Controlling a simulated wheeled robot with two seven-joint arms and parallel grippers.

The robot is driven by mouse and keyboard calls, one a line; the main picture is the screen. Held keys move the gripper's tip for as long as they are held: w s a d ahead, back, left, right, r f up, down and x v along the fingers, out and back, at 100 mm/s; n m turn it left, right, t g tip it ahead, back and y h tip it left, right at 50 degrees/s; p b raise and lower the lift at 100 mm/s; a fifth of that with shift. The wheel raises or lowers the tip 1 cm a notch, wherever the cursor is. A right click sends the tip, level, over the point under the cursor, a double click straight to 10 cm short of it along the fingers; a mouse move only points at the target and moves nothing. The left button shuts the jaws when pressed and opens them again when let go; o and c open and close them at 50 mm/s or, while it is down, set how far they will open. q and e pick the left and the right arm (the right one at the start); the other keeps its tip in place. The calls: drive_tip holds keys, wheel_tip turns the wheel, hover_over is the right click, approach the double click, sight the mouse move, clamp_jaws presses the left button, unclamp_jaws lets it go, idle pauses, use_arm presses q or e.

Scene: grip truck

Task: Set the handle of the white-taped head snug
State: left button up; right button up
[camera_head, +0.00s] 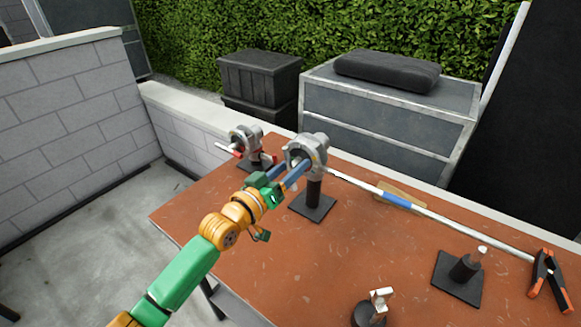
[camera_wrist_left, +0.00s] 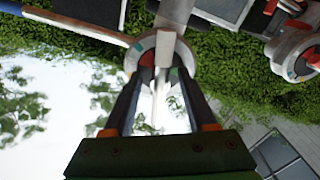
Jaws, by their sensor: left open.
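A grey grip head (camera_head: 316,146) stands on a black post with a square base near the back of the table. A long pale rod (camera_head: 345,179) with a blue band runs from it to the right. My left gripper (camera_head: 290,172) is at this head's near face. In the left wrist view the open fingers (camera_wrist_left: 160,80) straddle a pale bar (camera_wrist_left: 158,48) on the head's round face; contact cannot be told. A second head (camera_head: 247,135) with red parts and a pale bar stands behind to the left. White tape is not clearly distinguishable on either head. My right gripper is not in view.
An orange-tipped clamp (camera_head: 548,280) is at the rod's right end. A black stand (camera_head: 458,279) and a small round-based stand (camera_head: 369,314) are at the right and front of the brown table (camera_head: 260,270). The table's front left is clear.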

use_arm(q)
clamp_jaws()
drive_tip(key=shift+f+m+b, duration=0.15)
drive_tip(key=shift+m+b, duration=0.2)
drive_tip(key=shift+m, duration=1.25)
unclamp_jaws()
drive_tip(key=shift+s, duration=0.1)
